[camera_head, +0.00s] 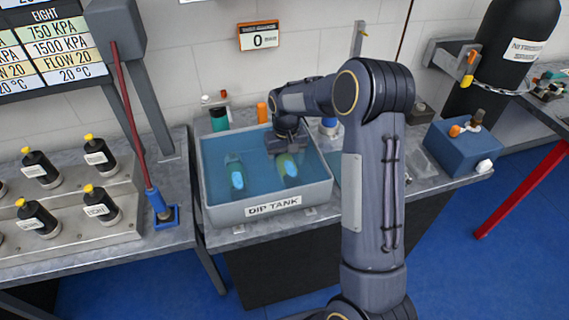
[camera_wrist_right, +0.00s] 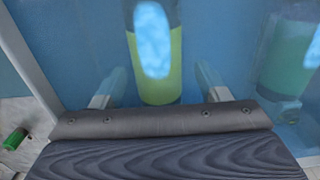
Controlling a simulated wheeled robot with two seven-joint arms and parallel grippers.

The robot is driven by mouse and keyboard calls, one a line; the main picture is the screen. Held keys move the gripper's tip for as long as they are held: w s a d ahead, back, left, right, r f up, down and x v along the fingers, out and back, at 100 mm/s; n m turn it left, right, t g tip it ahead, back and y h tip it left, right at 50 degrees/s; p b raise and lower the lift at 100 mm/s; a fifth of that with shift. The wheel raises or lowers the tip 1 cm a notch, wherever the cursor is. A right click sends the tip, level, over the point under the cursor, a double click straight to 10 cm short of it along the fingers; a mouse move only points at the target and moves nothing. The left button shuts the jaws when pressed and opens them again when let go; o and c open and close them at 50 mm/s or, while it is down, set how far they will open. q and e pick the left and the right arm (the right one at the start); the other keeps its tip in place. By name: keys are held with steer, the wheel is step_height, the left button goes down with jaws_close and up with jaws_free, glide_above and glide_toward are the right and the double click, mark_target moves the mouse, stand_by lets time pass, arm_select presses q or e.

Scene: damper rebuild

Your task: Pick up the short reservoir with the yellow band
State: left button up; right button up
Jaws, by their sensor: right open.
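A reservoir with a yellow-green band (camera_head: 290,167) lies under the blue liquid in the dip tank (camera_head: 226,214), on its right side. In the right wrist view the same reservoir (camera_wrist_right: 158,88) shows a wide yellow-green part and a bright pale-blue patch. A teal reservoir (camera_head: 237,176) lies to its left in the tank; it shows at the right of the wrist view (camera_wrist_right: 290,62). My right gripper (camera_head: 289,150) points down into the tank. In the wrist view its fingers (camera_wrist_right: 160,76) are open, one on each side of the yellow-banded reservoir, with visible gaps. My left gripper is out of view.
The tank walls surround the gripper. Behind the tank stand a green-capped bottle (camera_head: 219,119) and an orange cylinder (camera_head: 262,112). A blue box (camera_head: 461,147) sits to the right. A steel rack (camera_head: 75,230) with several black cylinders is at left.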

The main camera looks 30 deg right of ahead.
steer(key=shift+d+f, duration=0.1)
steer(key=shift+f, duration=1.15)
steer(key=c, duration=1.3)
steer(key=shift+r, duration=0.1)
steer(key=shift+c, duration=0.9)
